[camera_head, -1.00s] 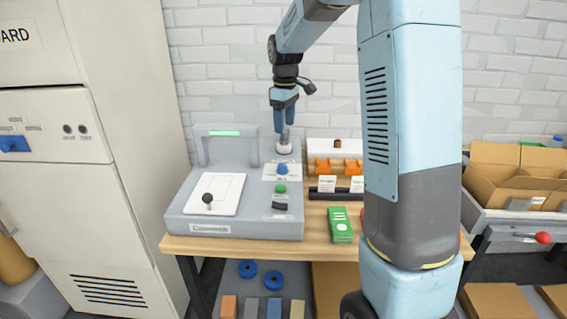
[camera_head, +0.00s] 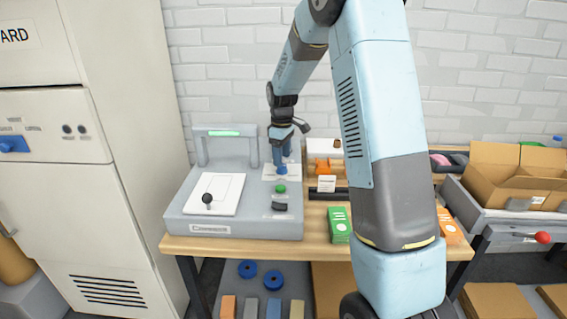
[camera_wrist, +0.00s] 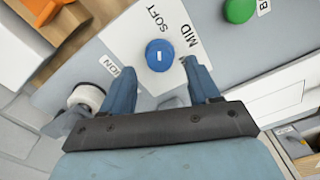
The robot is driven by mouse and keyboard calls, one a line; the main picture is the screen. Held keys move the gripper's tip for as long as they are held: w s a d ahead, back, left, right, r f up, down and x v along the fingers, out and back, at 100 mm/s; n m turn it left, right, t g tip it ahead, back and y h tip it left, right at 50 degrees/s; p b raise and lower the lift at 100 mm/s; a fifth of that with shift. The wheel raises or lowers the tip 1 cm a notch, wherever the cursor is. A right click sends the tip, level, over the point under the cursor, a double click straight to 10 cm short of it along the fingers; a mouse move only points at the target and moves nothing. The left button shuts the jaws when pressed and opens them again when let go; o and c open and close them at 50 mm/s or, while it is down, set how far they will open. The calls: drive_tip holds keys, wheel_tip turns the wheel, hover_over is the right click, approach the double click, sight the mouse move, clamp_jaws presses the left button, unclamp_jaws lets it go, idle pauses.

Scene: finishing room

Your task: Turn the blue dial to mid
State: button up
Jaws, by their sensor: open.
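The blue dial (camera_wrist: 160,55) sits on a white plate (camera_wrist: 138,45) marked SOFT and MID on the grey console (camera_head: 235,220). A short white mark shows on the dial's top; I cannot tell for sure which label it points to. My gripper (camera_wrist: 160,68) is open, with its two blue fingers on either side of the dial's near edge, and nothing is held. I cannot tell whether the fingers touch it. In the head view my gripper (camera_head: 282,162) points down at the dial and mostly hides it.
A green button (camera_head: 280,188) and a black switch (camera_head: 279,206) sit in front of the dial. A black-knobbed lever (camera_head: 207,197) stands on the left. Orange parts (camera_head: 322,166) and a green box (camera_head: 339,225) lie right.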

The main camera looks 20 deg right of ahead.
sight(284, 165)
drive_tip(key=shift+f, duration=1.6)
drive_tip(key=shift+c, duration=0.3)
drive_tip(key=c, duration=0.9)
drive_tip(key=shift+d, duration=0.35)
drive_tip(key=shift+c, duration=0.4)
drive_tip(key=shift+a, duration=0.35)
drive_tip(key=shift+m, duration=0.4)
drive_tip(key=m, duration=0.4)
drive_tip(key=shift+a+m, duration=0.1)
drive_tip(key=shift+m, duration=0.3)
drive_tip(key=m, duration=0.6)
